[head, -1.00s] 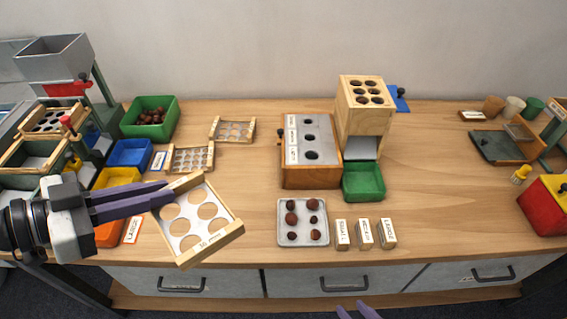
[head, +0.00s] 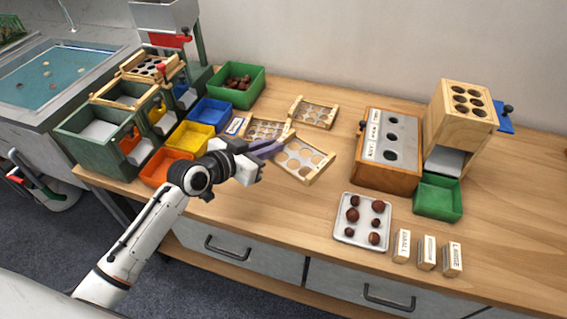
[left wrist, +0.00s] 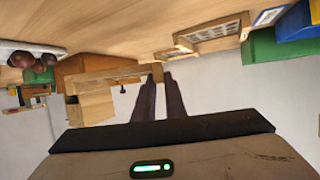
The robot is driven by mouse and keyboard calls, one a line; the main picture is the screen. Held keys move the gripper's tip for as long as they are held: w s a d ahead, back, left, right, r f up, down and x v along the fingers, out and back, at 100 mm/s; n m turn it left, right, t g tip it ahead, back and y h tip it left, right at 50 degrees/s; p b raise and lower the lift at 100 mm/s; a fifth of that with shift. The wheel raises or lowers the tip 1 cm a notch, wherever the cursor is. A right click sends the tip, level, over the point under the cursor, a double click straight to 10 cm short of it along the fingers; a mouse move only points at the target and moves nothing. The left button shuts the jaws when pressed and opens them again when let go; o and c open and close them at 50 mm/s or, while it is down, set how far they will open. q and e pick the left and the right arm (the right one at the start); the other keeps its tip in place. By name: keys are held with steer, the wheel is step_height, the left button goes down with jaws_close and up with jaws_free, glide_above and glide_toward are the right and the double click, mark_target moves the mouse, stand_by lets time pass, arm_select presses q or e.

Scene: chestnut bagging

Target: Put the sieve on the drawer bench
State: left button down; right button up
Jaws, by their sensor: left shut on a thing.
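The sieve, a light wooden frame with a metal sheet of large round holes (head: 308,158), is at the left part of the drawer bench (head: 300,207). My left gripper (head: 284,142) is shut on its far left edge. The sieve looks low over the wood; I cannot tell if it touches it. In the left wrist view the sieve's frame (left wrist: 110,75) shows edge-on at the fingertips (left wrist: 160,72). Two other sieves, one with small holes (head: 265,131) and one with medium holes (head: 314,112), lie just behind. My right gripper is not in view.
Orange (head: 167,167), yellow (head: 190,137) and blue (head: 211,111) bins stand left of the sieve. A wooden block with three holes (head: 388,178) and a tray of chestnuts (head: 346,233) stand to the right. Bare wood lies in front of the sieve.

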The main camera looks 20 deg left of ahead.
mark_target(271, 173)
arm_select(q)
step_height(271, 173, down, 7)
steer(key=shift+r+b, duration=0.1)
steer(key=shift+b, duration=0.55)
steer(key=c, duration=2.3)
jaws_free()
steer(key=shift+f, duration=0.2)
steer(key=o, duration=0.5)
steer(key=shift+r, duration=0.15)
steer(key=p+v, duration=0.1)
steer(key=v, duration=1.1)
steer(key=shift+r, duration=0.1)
